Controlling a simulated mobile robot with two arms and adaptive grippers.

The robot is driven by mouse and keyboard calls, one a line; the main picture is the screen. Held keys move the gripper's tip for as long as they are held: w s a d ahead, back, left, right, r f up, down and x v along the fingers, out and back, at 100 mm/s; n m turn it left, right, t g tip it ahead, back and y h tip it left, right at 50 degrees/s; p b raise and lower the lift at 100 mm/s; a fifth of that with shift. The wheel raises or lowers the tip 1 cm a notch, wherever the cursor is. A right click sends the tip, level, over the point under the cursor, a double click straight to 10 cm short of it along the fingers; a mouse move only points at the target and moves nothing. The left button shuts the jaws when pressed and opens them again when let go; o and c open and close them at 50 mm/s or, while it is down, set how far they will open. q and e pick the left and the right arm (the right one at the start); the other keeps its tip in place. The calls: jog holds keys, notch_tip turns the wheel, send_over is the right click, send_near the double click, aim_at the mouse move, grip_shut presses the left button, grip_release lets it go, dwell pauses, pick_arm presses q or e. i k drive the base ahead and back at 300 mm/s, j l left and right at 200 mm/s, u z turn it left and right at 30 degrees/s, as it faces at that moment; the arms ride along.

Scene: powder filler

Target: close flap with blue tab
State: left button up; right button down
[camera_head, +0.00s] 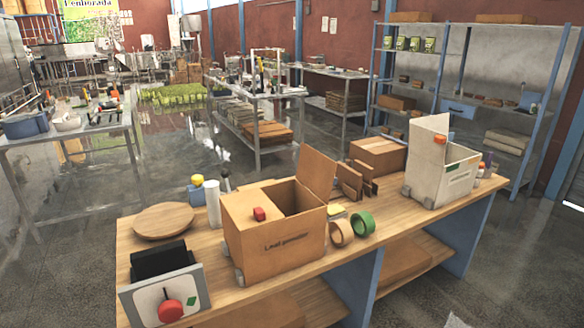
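A white box (457,181) stands at the right end of the table, with a white flap (427,147) raised and an orange-red tab (440,139) on that flap. I cannot make out a blue tab on either box. Neither of my grippers is in view.
Tape rolls (362,223) and a closed carton (378,156) lie between the boxes.

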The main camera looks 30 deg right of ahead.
aim_at(315, 170)
jog(key=l, duration=0.45)
jog(key=k+l+u, duration=0.15)
jog(key=l, duration=0.75)
jog(key=k+l+u, duration=0.15)
jog(key=l, duration=0.75)
jog(key=k+l+u, duration=0.15)
jog(key=l, duration=0.3)
